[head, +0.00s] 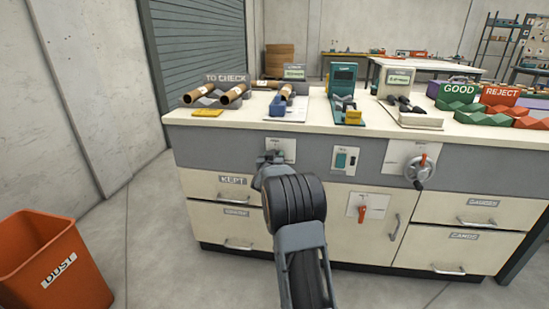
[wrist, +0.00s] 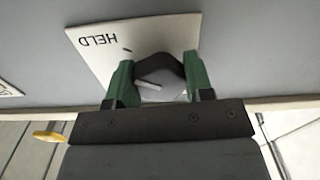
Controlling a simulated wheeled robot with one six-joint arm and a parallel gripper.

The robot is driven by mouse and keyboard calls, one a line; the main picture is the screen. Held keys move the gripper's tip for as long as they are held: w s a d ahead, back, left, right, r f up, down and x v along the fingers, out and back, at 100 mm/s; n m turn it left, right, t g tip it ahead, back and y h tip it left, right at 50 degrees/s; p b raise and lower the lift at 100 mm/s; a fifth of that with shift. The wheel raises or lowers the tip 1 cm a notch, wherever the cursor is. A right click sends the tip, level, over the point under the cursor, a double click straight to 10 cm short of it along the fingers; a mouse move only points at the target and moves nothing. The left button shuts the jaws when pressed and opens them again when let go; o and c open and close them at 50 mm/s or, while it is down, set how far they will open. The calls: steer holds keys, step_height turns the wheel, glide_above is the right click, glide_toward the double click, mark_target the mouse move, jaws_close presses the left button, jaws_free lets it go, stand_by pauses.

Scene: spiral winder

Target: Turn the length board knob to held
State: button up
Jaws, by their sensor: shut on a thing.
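The length board knob (wrist: 163,72) is a dark knob with a pale pointer line, on a white plate (wrist: 90,40) in the wrist view. In the head view the plate (head: 287,147) is on the bench front, and my gripper (head: 270,158) and wrist hide the knob.
Right of the plate are a teal switch (head: 341,160), a crank wheel (head: 419,172) and an orange handle (head: 362,213). Drawers (head: 237,185) lie below left. Tubes and trays stand on the bench top (head: 240,123). An orange dust bin (head: 60,265) stands at the left.

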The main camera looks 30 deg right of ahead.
steer(key=o, duration=0.9)
steer(key=p+v, duration=0.3)
steer(key=v, duration=1.1)
steer(key=shift+r, duration=0.15)
steer(key=s+a+r+n+y+p, duration=0.2)
steer(key=a+r+y+p, duration=0.3)
steer(key=a+r+p, duration=0.3)
steer(key=s+a+r+n+y+p, duration=0.25)
steer(key=a+r+y+p, duration=0.3)
steer(key=r+p, duration=0.3)
steer(key=s+a+r+n+g+p, duration=0.1)
steer(key=s+a+r+g+p, duration=0.1)
steer(key=s+r+g+p, duration=0.1)
steer(key=s+a+r+n+g+y+p, duration=0.1)
steer(key=s+a+r+g+p, duration=0.2)
steer(key=s+r+p, duration=0.3)
steer(key=s+a+r+n+g+y+p, duration=0.1)
steer(key=s+a+r+g+p, duration=0.2)
steer(key=s+p, duration=0.3)
steer(key=shift+s+a+r+n, duration=0.1)
steer(key=shift+s+r, duration=0.15)
steer(key=shift+s, duration=0.6)
steer(key=shift+s+d+r+n, duration=0.1)
steer(key=shift+s+r, duration=0.15)
steer(key=shift+s, duration=0.6)
steer(key=shift+s+a+r+n, duration=0.1)
steer(key=shift+s+r, duration=0.15)
steer(key=shift+s, duration=0.55)
